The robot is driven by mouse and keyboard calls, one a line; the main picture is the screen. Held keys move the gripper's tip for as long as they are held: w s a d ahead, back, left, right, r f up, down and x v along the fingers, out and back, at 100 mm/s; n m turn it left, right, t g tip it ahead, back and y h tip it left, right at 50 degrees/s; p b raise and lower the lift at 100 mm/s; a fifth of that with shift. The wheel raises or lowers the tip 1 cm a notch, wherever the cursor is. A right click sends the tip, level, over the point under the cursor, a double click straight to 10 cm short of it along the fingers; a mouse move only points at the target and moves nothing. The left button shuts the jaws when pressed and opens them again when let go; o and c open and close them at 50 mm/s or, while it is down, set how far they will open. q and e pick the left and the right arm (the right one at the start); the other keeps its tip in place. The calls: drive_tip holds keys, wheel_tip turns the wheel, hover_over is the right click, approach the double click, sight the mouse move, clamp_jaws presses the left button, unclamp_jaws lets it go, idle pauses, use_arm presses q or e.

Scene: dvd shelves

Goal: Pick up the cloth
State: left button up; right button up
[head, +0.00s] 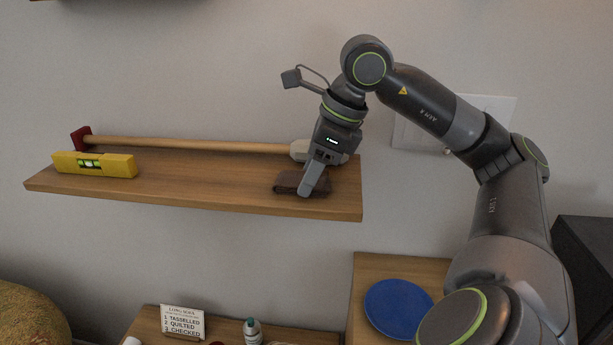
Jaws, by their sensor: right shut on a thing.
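The cloth (287,182) is a small dark brown folded piece near the right end of the wooden wall shelf (200,185). My right gripper (308,188) reaches down over it from above and is shut on it, with the cloth showing on both sides of the fingers. The cloth is at the level of the shelf top; I cannot tell whether it still touches the board. Part of it is hidden behind the fingers. My left gripper is not in view.
A yellow spirit level (112,166) lies at the shelf's left end. A long-handled tool (200,144) with a red end lies along the back, close to my right gripper. Below are a blue plate (398,308), a small sign (183,322) and a bottle (253,332).

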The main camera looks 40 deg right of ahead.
wheel_tip(320, 180, up, 10)
drive_tip(key=p, duration=0.3)
idle(0.3)
drive_tip(key=o, duration=0.5)
drive_tip(key=c, duration=0.4)
drive_tip(key=shift+f, duration=0.2)
